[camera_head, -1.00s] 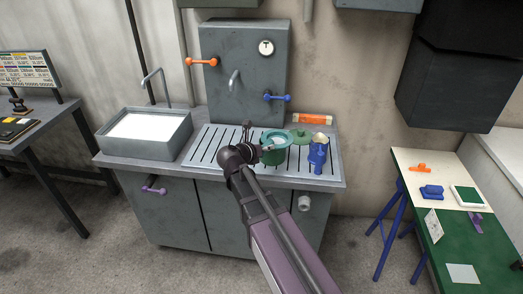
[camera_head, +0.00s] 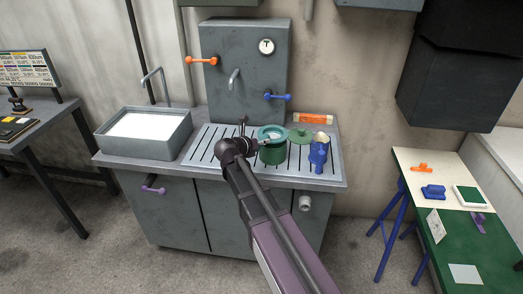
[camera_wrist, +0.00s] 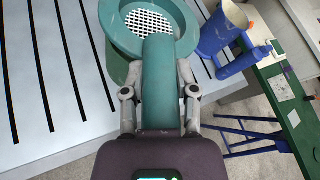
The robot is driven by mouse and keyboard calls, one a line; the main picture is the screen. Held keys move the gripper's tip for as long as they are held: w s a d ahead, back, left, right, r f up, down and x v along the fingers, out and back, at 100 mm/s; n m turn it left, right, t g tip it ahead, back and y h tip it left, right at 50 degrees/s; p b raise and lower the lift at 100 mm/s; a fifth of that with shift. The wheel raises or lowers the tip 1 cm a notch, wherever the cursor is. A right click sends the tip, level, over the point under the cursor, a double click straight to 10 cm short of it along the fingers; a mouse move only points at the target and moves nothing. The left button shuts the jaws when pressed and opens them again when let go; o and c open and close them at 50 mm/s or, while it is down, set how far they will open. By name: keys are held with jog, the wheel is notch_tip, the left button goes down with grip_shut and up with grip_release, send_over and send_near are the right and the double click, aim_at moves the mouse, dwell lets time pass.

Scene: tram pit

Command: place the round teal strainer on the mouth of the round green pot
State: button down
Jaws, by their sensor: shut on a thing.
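The round teal strainer (camera_head: 271,131) has a wide rim and a mesh middle. In the wrist view the strainer (camera_wrist: 114,38) lies ahead of my gripper (camera_wrist: 160,95), with its thick teal handle (camera_wrist: 158,75) between the two fingers. My gripper (camera_head: 257,141) is shut on this handle. The round green pot (camera_head: 272,156) stands on the draining board directly under the strainer in the head view. A strip of the pot (camera_wrist: 117,66) shows below the rim in the wrist view. The strainer hides the pot's mouth, and I cannot tell whether they touch.
A blue jug (camera_head: 318,155) stands close to the right of the pot; it also shows in the wrist view (camera_wrist: 222,30). A green lid (camera_head: 301,136) lies behind. A sink (camera_head: 147,133) is at the left. The slotted draining board (camera_head: 207,147) is clear left of the pot.

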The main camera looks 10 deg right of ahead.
jog(key=shift+f+b, duration=1)
jog(key=shift+f, duration=0.35)
jog(key=shift+f, duration=0.1)
jog(key=shift+c, duration=1.9)
grip_release()
jog(key=shift+r, duration=0.2)
jog(key=shift+s+a+r+p, duration=0.25)
jog(key=shift+s+a+p, duration=0.1)
jog(key=shift+s+a, duration=0.1)
jog(key=p+v, duration=0.3)
jog(key=v, duration=0.7)
jog(key=shift+s+a+p, duration=0.25)
jog(key=shift+p, duration=0.1)
